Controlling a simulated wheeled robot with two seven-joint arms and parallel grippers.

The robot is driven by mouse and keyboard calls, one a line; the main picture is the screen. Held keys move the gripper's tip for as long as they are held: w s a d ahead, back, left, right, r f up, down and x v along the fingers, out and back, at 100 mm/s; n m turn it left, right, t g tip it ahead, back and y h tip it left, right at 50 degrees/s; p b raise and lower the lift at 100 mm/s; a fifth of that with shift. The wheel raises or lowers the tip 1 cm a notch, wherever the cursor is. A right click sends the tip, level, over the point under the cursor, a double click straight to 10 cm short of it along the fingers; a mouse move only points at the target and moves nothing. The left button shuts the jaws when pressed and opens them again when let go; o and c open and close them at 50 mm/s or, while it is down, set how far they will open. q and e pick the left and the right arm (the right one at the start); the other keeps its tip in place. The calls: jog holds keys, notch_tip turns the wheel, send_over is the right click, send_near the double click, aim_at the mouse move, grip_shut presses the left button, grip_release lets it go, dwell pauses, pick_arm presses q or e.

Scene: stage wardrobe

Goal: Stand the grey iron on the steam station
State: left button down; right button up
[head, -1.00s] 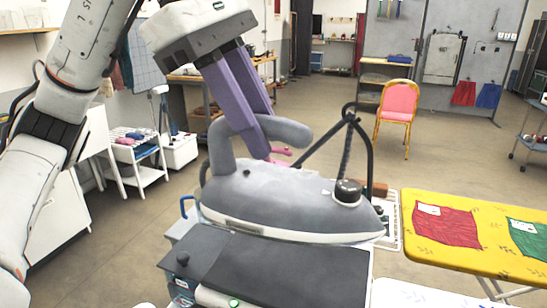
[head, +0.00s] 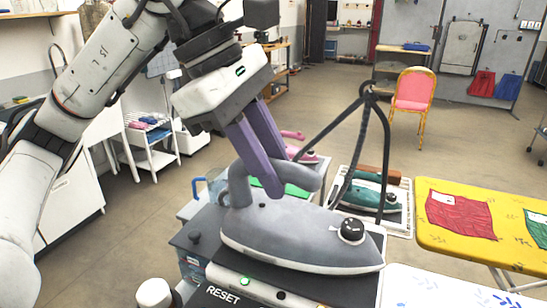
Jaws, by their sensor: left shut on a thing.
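The grey iron (head: 300,238) is in the middle of the head view, its sole facing down and its nose to the right. It has a raised grey handle and a black dial. My left gripper (head: 272,188) is shut on the handle with its purple fingers. The iron is over the dark top of the steam station (head: 225,292), which has a RESET label and a green light. The iron hides much of that top, and I cannot tell whether its sole touches it. My right gripper is not in view.
A black hose stand (head: 368,100) rises behind the iron. A teal iron (head: 372,197) on a white tray and a pink iron (head: 300,150) are close behind. A yellow ironing board (head: 455,243) with red and green cloths is at the right. Open floor lies beyond.

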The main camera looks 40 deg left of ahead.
pick_arm(q)
jog(key=shift+r, duration=0.1)
jog(key=c, duration=1.5)
grip_release()
jog(key=shift+f, duration=0.2)
jog(key=shift+c, duration=0.2)
jog(key=shift+r, duration=0.25)
jog(key=p+v, duration=0.2)
jog(key=v, duration=1)
jog(key=shift+s+f, duration=0.1)
